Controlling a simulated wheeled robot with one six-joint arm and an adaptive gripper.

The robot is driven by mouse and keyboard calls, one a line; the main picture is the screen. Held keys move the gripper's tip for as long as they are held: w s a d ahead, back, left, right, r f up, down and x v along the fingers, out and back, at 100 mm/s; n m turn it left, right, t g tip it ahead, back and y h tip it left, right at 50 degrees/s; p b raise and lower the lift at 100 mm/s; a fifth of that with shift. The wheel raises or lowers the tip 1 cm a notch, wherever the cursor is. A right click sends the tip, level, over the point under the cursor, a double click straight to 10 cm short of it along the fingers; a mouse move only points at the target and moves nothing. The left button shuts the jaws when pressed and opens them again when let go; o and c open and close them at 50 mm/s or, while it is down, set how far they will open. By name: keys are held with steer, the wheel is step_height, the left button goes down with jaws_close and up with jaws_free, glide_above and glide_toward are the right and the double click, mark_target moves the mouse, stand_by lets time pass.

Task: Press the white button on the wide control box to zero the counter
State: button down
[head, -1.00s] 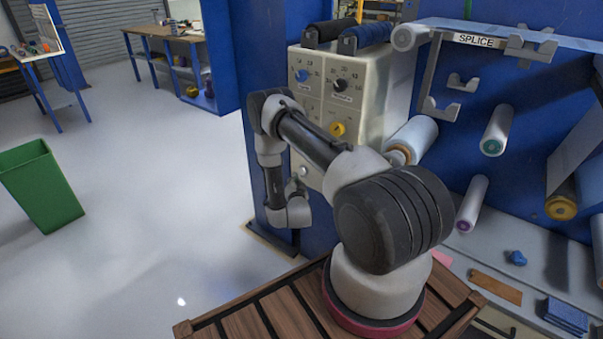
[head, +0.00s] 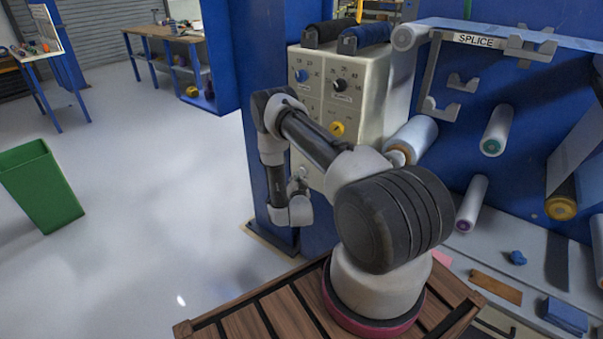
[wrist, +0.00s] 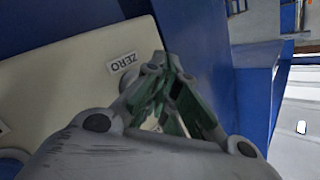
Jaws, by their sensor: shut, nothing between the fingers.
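The wide control box (head: 375,95) is a beige housing mounted on a blue frame. A blue knob, a black knob and a yellow button show on its front. In the wrist view its beige face (wrist: 80,65) fills the left side, with a label reading ZERO (wrist: 122,63). My gripper (wrist: 164,66) is shut and empty, its fingertips beside the label and close to the face's right edge. I cannot tell whether they touch it. No white button can be made out; the fingers cover the area right of the label. In the head view my arm hides the box's lower front.
Blue posts (head: 222,60) stand left of the box. Film rollers (head: 496,130) and a SPLICE bracket (head: 480,40) are on the right. A green bin (head: 42,185) stands on the open floor at the left. A workbench (head: 165,35) is farther back.

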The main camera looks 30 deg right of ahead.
steer(key=shift+d, duration=0.1)
stand_by(0.6)
steer(key=shift+w+d, duration=0.15)
steer(key=shift+d, duration=0.15)
steer(key=shift+w+d, duration=0.2)
steer(key=shift+d, duration=0.2)
stand_by(0.7)
steer(key=shift+a, duration=0.1)
steer(key=shift+s+a, duration=0.35)
steer(key=shift+a, duration=0.35)
steer(key=shift+s+a, duration=0.3)
steer(key=shift+a, duration=0.5)
steer(key=shift+s+a, duration=0.25)
steer(key=shift+a, duration=0.5)
steer(key=shift+s+a, duration=0.3)
steer(key=shift+a, duration=0.5)
